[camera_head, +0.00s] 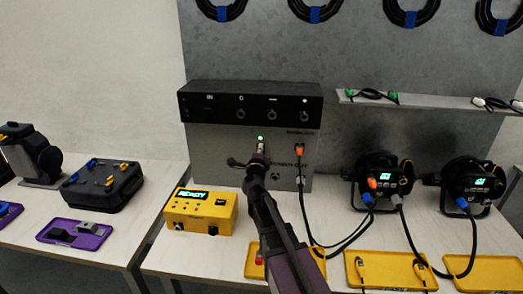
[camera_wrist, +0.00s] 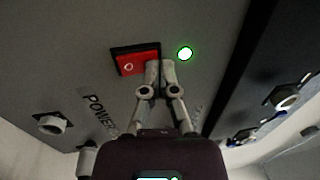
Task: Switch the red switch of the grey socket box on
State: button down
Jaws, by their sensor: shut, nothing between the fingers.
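The grey socket box (camera_head: 220,143) stands at the back of the table, with a black panel along its top. In the wrist view its red switch (camera_wrist: 135,63) sits in a black frame, with a white ring mark on its left part. A green light (camera_wrist: 185,53) glows beside the switch, and it also shows in the head view (camera_head: 261,138). My gripper (camera_wrist: 161,66) is shut and empty, its fingertips over the right end of the switch. I cannot tell whether they touch it. In the head view my gripper (camera_head: 260,150) hides the switch.
An orange plug with a black cable (camera_head: 299,151) is in the box's front, right of my gripper. A yellow tester (camera_head: 201,212) stands at front left. Two black par cans (camera_head: 384,178) and yellow trays (camera_head: 390,270) are at right. A shelf (camera_head: 430,100) juts out above.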

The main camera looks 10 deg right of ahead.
jog(key=s+a+r+p, duration=0.2)
jog(key=s+a, duration=0.2)
jog(key=s, duration=0.9)
jog(key=shift+a, duration=0.2)
jog(key=shift+s, duration=0.1)
jog(key=a+n+g+y+p, duration=0.25)
jog(key=a+n+y, duration=0.45)
jog(key=n+y, duration=0.4)
notch_tip(320, 180, down, 7)
jog(key=s+n+g+p, duration=0.3)
jog(key=n+g, duration=0.3)
jog(key=n, duration=0.1)
jog(key=s+d+f+n+g+h+p, duration=0.1)
jog(key=s+d+f+g+h, duration=0.1)
jog(key=s+d+g, duration=0.3)
jog(key=s+d+f+n+g+h+p, duration=0.2)
jog(key=s+d+g, duration=0.3)
jog(key=s, duration=0.4)
jog(key=shift+s+d+f+n+h, duration=0.35)
jog(key=shift+f+h, duration=0.15)
jog(key=shift+f, duration=0.15)
